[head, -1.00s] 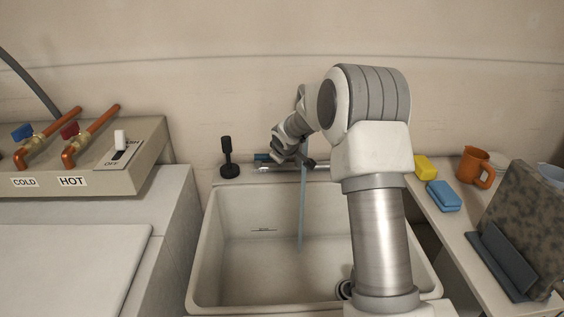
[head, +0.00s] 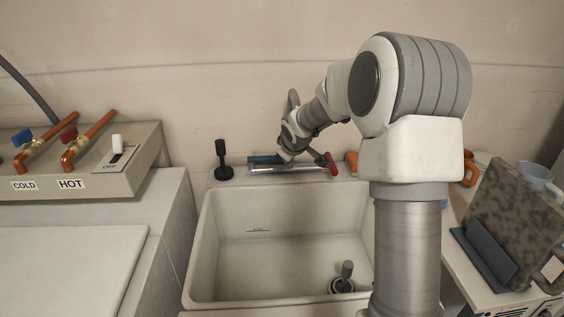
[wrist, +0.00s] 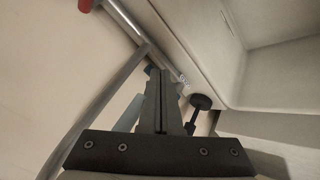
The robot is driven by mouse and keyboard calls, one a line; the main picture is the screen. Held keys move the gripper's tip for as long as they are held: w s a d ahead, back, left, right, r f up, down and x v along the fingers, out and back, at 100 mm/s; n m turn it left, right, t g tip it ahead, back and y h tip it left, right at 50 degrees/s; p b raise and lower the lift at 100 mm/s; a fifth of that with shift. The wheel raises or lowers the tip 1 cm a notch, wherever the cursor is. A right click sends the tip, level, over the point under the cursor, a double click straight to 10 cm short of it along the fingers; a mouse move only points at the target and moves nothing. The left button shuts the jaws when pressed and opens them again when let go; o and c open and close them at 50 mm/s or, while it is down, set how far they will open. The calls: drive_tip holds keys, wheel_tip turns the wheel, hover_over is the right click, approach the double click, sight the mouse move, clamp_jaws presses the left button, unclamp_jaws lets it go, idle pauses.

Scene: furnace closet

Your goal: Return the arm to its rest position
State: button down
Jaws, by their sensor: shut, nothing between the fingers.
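My arm reaches over the sink (head: 205,245) toward the back wall. My gripper (wrist: 160,73) is shut and empty; in the wrist view its two fingers lie together. In the head view the gripper end is small, at the faucet (head: 290,170) on the sink's back rim, and I cannot tell whether it touches it. The faucet has a blue handle (head: 263,159) at left and a red handle (head: 331,164) at right. No water stream shows now.
A black plunger-like object (head: 223,160) stands left of the faucet. A grey stopper or drain piece (head: 346,272) sits in the sink. A panel with HOT and COLD pipes (head: 135,158) is at left. A speckled board (head: 515,215) stands right. My arm hides part of the right shelf.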

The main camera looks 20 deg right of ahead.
drive_tip(key=s+a+r+m+g+h+p, duration=0.1)
drive_tip(key=s+a+r+m+p, duration=0.25)
drive_tip(key=s+r, duration=1.35)
drive_tip(key=s+a+m+y+p, duration=0.1)
drive_tip(key=s+a, duration=0.1)
drive_tip(key=s, duration=0.9)
drive_tip(key=s+a+m+g+y+p, duration=0.1)
drive_tip(key=s+a+m+p, duration=0.1)
drive_tip(key=s, duration=0.9)
drive_tip(key=shift+s+a, duration=0.3)
drive_tip(key=shift+a, duration=0.1)
